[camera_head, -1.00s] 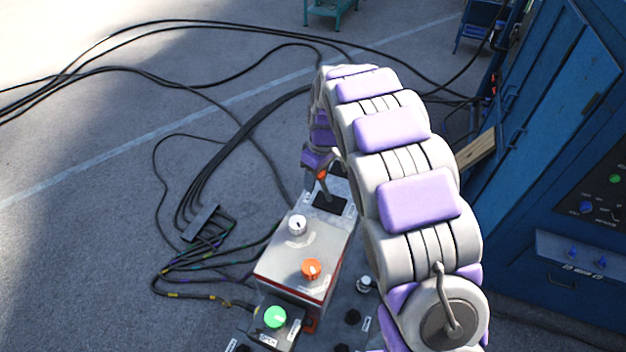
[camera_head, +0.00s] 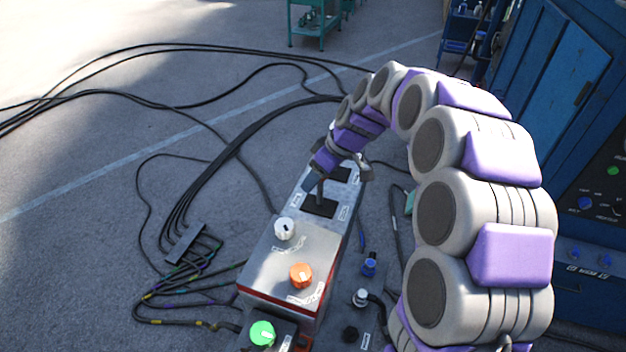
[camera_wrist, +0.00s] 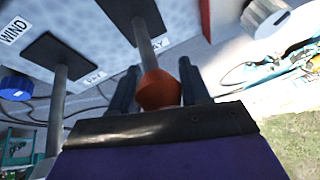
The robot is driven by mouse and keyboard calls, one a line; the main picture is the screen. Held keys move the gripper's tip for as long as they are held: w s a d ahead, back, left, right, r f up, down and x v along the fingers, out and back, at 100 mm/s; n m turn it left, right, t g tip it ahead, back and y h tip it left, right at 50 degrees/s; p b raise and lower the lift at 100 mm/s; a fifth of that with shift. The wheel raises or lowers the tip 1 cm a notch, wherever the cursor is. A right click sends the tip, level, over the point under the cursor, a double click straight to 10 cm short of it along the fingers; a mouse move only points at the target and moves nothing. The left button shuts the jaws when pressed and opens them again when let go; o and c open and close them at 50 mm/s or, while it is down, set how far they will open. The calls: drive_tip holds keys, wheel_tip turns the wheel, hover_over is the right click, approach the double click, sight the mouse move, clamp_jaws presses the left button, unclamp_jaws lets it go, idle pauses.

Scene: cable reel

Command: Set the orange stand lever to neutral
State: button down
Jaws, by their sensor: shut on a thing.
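The orange stand lever's ball knob (camera_wrist: 160,92) sits between the two fingers of my gripper (camera_wrist: 158,88) in the wrist view. Its grey shaft (camera_wrist: 145,38) rises from a black slot plate (camera_wrist: 133,12). In the head view my gripper (camera_head: 316,186) is over the lever's black plate (camera_head: 319,208) on the grey control box, and it hides the orange knob. A second lever with a grey shaft (camera_wrist: 57,108) stands beside it, at a plate labelled WIND (camera_wrist: 14,30). The stand lever's exact tilt is hard to tell.
The control box carries a white knob (camera_head: 284,229) and an orange round knob (camera_head: 301,275) nearer me, with a green button (camera_head: 262,333) in front. Black cables (camera_head: 215,165) lie on the floor to the left. A blue cabinet (camera_head: 550,80) stands at the right.

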drive_tip(key=c, duration=0.6)
unclamp_jaws()
drive_tip(key=shift+d, duration=0.1)
drive_tip(key=v, duration=1.7)
drive_tip(key=shift+w+d+r+b, duration=0.1)
drive_tip(key=shift+b, duration=0.2)
drive_tip(key=s+d+f+m+g+h+b, duration=0.1)
drive_tip(key=s+d+f+m+b, duration=0.1)
drive_tip(key=s+f, duration=0.6)
drive_tip(key=s+d+f+m+h+b, duration=0.1)
drive_tip(key=s+f+m+b, duration=0.4)
drive_tip(key=s, duration=1.2)
drive_tip(key=s+d+f+m+g+h+b, duration=0.1)
drive_tip(key=s+d+f+m+h+b, duration=0.1)
drive_tip(key=s+f, duration=1.1)
drive_tip(key=shift+d+f+m+g+h+b, duration=0.15)
drive_tip(key=shift+m+h+b, duration=0.15)
drive_tip(key=shift+m+b, duration=0.35)
drive_tip(key=shift+d+f+m+g+h+b, duration=0.1)
drive_tip(key=shift+d+m+g+h+b, duration=0.15)
drive_tip(key=shift+m+b, duration=0.35)
